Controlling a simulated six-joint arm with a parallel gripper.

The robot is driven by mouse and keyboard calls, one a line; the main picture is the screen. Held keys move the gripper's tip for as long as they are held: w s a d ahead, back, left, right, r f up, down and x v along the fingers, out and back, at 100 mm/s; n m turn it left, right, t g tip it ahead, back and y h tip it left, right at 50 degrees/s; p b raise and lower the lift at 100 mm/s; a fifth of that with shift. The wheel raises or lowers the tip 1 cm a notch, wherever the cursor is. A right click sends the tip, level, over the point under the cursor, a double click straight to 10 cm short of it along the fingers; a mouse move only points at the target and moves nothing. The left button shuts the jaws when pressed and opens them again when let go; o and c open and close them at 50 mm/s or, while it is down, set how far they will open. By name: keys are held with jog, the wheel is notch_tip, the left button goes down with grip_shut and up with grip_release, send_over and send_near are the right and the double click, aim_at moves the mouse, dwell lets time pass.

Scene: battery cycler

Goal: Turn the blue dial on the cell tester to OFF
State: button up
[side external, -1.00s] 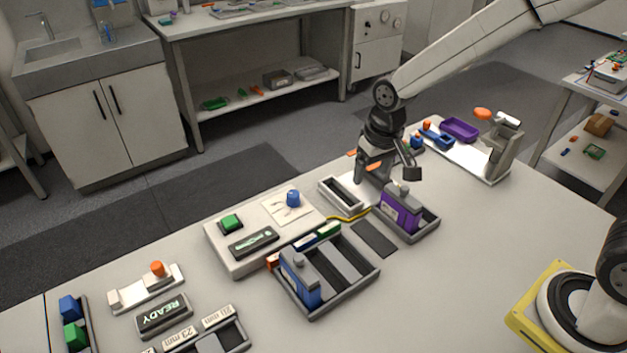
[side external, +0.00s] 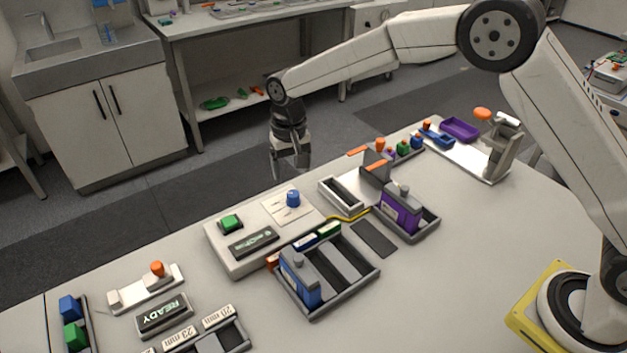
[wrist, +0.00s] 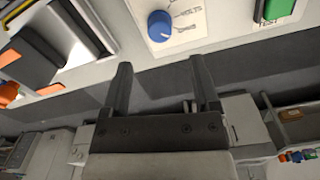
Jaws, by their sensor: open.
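The blue dial (side external: 293,198) sits on a pale label plate (side external: 280,212) on the white cell tester (side external: 222,255). In the wrist view the blue dial (wrist: 160,25) is at the top, with a white pointer mark on its side and the word VOLTS on the plate beside it. The OFF mark cannot be read. My gripper (side external: 290,168) is above and behind the dial, apart from it, fingers pointing down. In the wrist view my gripper (wrist: 163,80) is open and empty, its two fingers below the dial in the picture.
A green button (side external: 230,222) and a dark display (side external: 254,242) share the tester. A tray with a blue cell (side external: 301,280) stands in front, a holder with a purple cell (side external: 400,210) to the right. A yellow cable (side external: 350,217) runs between.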

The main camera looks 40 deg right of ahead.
aim_at(293, 193)
jog(key=shift+f, duration=0.1)
jog(key=shift+f, duration=3.8)
jog(key=shift+c, duration=0.2)
grip_shut()
